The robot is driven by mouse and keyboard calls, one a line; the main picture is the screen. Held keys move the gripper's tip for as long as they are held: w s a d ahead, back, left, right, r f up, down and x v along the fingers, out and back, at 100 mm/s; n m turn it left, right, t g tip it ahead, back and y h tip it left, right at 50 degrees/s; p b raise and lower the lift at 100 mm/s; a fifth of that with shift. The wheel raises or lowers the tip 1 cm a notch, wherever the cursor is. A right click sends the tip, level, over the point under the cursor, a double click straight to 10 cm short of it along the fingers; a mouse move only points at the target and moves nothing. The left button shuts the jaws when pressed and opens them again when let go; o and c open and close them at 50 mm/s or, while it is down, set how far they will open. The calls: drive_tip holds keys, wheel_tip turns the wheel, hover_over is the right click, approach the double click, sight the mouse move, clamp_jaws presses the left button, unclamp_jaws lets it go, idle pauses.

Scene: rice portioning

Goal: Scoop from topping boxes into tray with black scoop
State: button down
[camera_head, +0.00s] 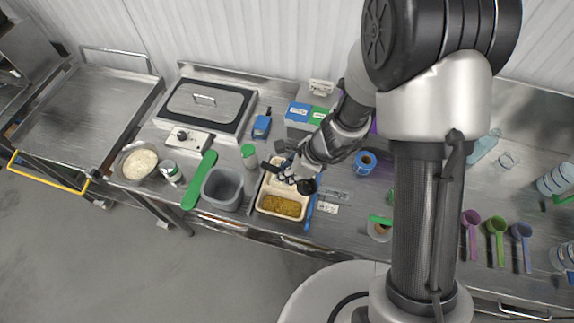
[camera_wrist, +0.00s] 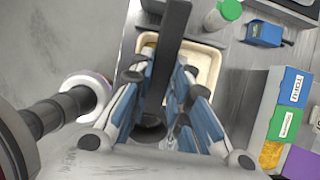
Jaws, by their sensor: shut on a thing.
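My gripper (camera_head: 292,172) is over the cream tray (camera_head: 259,204), which holds a yellow-brown food in its front compartment. In the wrist view my gripper (camera_wrist: 160,115) is shut on the black scoop (camera_wrist: 168,45), whose dark bar runs up between the fingers. Whether the scoop holds anything cannot be told. The tray's pale rim (camera_wrist: 222,62) shows behind the fingers. The topping boxes stand to the right in the wrist view: one with a blue lid (camera_wrist: 292,88), one with a green lid (camera_wrist: 285,124), and orange food shows beside them.
A grey bin (camera_head: 222,188) and a green board (camera_head: 199,180) are left of the tray. A bowl of rice (camera_head: 139,162) stands further left. A green-capped shaker (camera_head: 249,154) is close behind the tray. Coloured scoops (camera_head: 496,236) lie at the right.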

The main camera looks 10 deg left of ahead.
drive_tip(key=shift+r+h+p, duration=0.35)
drive_tip(key=shift+h+p, duration=0.75)
drive_tip(key=shift+p, duration=2.25)
drive_tip(key=shift+f, duration=0.15)
